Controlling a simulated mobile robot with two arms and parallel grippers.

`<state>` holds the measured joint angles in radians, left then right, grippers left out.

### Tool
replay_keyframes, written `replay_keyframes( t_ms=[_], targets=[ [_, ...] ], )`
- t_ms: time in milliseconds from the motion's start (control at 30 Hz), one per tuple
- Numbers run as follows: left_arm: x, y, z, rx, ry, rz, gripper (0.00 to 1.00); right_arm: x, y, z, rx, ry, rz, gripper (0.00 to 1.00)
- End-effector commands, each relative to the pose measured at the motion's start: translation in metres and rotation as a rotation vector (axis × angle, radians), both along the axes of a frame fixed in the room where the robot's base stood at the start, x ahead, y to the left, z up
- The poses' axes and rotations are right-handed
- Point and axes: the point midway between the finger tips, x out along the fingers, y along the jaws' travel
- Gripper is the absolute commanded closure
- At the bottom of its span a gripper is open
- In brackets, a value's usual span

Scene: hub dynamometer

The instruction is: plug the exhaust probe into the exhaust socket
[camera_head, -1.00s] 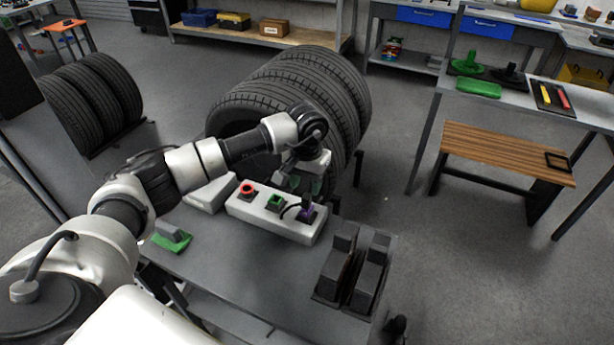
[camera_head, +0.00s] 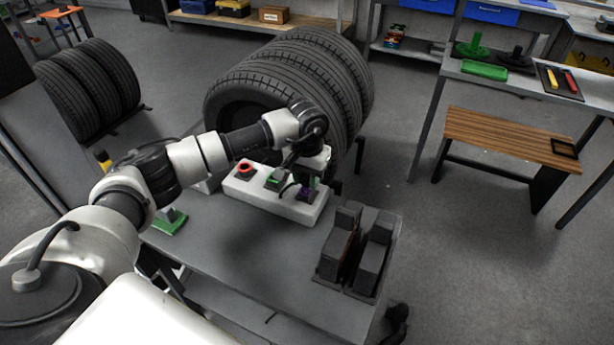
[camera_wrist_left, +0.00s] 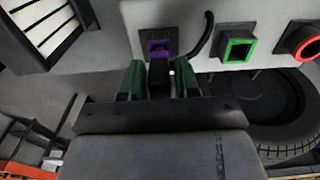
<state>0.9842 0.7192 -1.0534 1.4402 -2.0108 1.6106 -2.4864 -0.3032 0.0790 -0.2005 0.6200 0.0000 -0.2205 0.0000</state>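A white block (camera_head: 265,203) on the grey table carries a red round port (camera_head: 245,169), a green square port (camera_head: 273,181) and a purple square port (camera_head: 304,194). My left gripper (camera_wrist_left: 160,85) points at the purple port (camera_wrist_left: 160,47), its green-sided fingers on either side of a dark upright body (camera_wrist_left: 160,74), likely the probe. A black cable (camera_wrist_left: 203,36) curves close by. Whether the fingers press on the body is not clear, nor how deep it sits in the port. The head view shows my left gripper (camera_head: 311,178) low over the purple port. My right gripper is not in view.
A dark two-part holder (camera_head: 355,250) stands at the table's right side. A green-based piece (camera_head: 168,222) lies at its left. Large tyres (camera_head: 300,85) stand just behind the block. The table's front middle (camera_head: 250,250) is clear.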

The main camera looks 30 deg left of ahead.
Motion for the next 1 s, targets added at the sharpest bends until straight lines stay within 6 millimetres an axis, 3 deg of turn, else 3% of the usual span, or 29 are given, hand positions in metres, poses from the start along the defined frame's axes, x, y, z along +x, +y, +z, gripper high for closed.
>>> replay_keyframes(
  t_ms=[33, 200, 1000],
  targets=[
    [0.000, 0.000, 0.000, 0.000, 0.000, 0.000, 0.77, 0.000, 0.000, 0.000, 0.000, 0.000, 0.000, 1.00],
    [0.000, 0.000, 0.000, 0.000, 0.000, 0.000, 1.00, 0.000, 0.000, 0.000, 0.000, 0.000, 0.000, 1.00],
    [0.000, 0.000, 0.012, -0.001, 0.000, 0.001, 1.00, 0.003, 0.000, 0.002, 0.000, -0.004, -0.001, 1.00]
  ],
)
